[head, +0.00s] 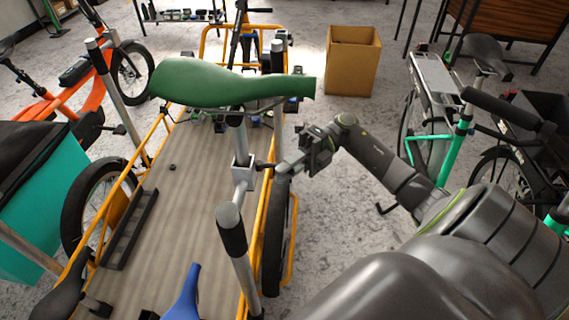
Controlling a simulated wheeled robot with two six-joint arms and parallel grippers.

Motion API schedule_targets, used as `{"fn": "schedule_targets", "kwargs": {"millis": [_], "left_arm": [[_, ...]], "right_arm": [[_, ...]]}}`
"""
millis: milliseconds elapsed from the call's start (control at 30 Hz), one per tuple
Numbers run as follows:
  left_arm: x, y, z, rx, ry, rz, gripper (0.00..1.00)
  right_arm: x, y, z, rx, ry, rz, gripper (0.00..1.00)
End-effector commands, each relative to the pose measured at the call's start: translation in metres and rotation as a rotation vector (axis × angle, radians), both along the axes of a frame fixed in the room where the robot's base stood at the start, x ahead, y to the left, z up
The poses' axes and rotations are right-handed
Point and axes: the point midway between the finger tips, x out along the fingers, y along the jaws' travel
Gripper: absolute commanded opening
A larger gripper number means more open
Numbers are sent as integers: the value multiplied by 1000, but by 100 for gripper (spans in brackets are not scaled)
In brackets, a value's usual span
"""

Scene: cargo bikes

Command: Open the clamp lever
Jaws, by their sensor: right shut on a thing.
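The clamp lever (265,166) is a small dark piece at the right side of a silver clamp (243,172). The clamp sits around an upright metal post (240,142) below a green saddle (225,84). My right gripper (284,168) comes in from the right and is shut at the lever. The lever is small here and its far end is hidden by the fingers, so its exact angle is hard to tell. My left gripper is not in view.
An orange-framed cargo bike with a grey ribbed deck (175,215) lies below the post. A second post (235,235) stands close in front. A cardboard box (352,60) is behind. Teal bikes (463,130) stand at the right; an orange bike (80,92) stands at the left.

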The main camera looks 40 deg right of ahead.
Motion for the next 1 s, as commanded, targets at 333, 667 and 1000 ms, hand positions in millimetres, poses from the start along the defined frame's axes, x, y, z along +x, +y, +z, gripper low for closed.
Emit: {"fn": "schedule_targets", "kwargs": {"millis": [333, 667, 1000], "left_arm": [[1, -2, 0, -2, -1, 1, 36], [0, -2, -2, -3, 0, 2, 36], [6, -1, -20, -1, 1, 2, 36]], "right_arm": [[0, 0, -1, -1, 2, -1, 38], [1, -2, -1, -1, 1, -1, 38], [7, -64, -4, -5, 1, -5, 38]]}}
